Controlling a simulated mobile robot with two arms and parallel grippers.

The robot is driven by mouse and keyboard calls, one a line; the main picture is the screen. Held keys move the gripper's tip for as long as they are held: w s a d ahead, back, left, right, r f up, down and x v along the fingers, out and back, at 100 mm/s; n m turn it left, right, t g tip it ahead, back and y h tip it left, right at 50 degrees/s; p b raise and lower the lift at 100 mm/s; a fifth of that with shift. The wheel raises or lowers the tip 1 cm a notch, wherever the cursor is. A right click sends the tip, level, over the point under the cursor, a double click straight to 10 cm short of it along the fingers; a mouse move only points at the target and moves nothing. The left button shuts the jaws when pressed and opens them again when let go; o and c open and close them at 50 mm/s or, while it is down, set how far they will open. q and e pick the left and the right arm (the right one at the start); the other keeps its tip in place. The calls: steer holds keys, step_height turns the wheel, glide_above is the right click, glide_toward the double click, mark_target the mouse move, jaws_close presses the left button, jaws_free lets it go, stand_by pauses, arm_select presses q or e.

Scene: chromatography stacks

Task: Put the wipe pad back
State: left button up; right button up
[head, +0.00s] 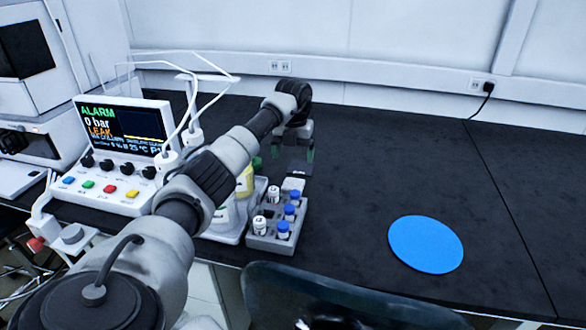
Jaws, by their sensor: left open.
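A small white pad (293,184), which looks like the wipe pad, lies at the back end of the grey vial rack (263,243). My left gripper (294,158) reaches over the bench from the left and points down just above and behind the pad. Its jaws are open, and I see nothing held between them. The forearm hides part of the area behind the rack. My right gripper is not in view.
Several vials with blue or white caps (283,230) stand in the rack. Left of it are partly hidden bottles and a control unit (125,150) reading ALARM and LEAK. A blue round mat (426,244) lies right on open black bench. A dark chair back (340,298) stands in front.

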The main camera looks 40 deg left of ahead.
arm_select(q)
step_height(320, 180, up, 2)
steer(key=shift+r, duration=0.2)
stand_by(0.3)
